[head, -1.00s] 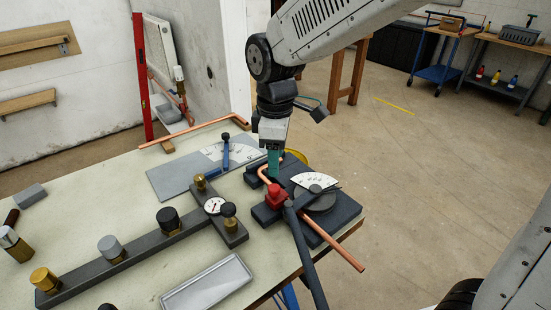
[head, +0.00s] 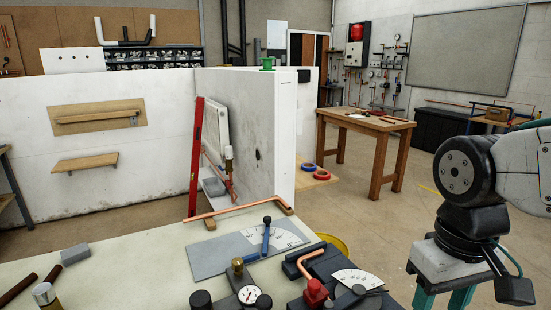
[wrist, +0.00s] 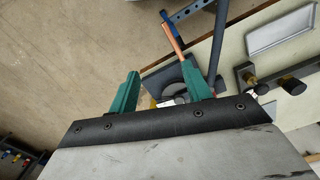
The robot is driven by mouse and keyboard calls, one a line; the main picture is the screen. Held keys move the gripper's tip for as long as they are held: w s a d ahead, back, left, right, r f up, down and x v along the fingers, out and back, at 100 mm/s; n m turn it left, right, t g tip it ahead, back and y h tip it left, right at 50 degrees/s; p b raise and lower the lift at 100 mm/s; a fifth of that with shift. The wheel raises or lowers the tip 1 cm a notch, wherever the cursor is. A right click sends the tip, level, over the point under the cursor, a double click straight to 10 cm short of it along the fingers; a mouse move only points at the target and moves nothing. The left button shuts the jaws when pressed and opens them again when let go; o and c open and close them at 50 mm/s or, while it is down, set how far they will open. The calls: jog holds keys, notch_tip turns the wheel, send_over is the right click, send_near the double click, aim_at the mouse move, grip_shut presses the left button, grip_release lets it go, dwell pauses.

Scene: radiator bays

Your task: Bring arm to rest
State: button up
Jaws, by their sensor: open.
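My gripper (head: 442,298) is at the lower right of the head view, raised beside the workbench (head: 130,268), fingers down. Its two green fingers stand apart with nothing between them; the wrist view shows the open jaws (wrist: 160,92) too. My arm is bent, its upper link leaving at the right edge. A copper pipe (head: 308,262) sits in the bender (head: 342,268) with the red block (head: 316,293), left of my gripper. The wrist view shows the pipe's straight end (wrist: 172,38) past the fingers. The bender's lower part is cut off in the head view.
A bent copper pipe (head: 238,211) lies along the bench's far edge. A grey plate with a white scale (head: 225,255) and a gauge (head: 249,294) lie nearer. A white partition (head: 284,140) stands behind. A wooden table (head: 365,122) is farther back, with open floor before it.

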jog(key=shift+s+d+r+m+t, duration=0.25)
jog(key=shift+s+d+m+t, duration=0.1)
jog(key=shift+s+d, duration=0.25)
jog(key=shift+s+d+r+m+t, duration=0.3)
jog(key=shift+s+d, duration=0.2)
jog(key=shift+s, duration=0.15)
jog(key=shift+s+d+r+m+t, duration=0.25)
jog(key=shift+s+d+m, duration=0.1)
jog(key=shift+s+d, duration=0.25)
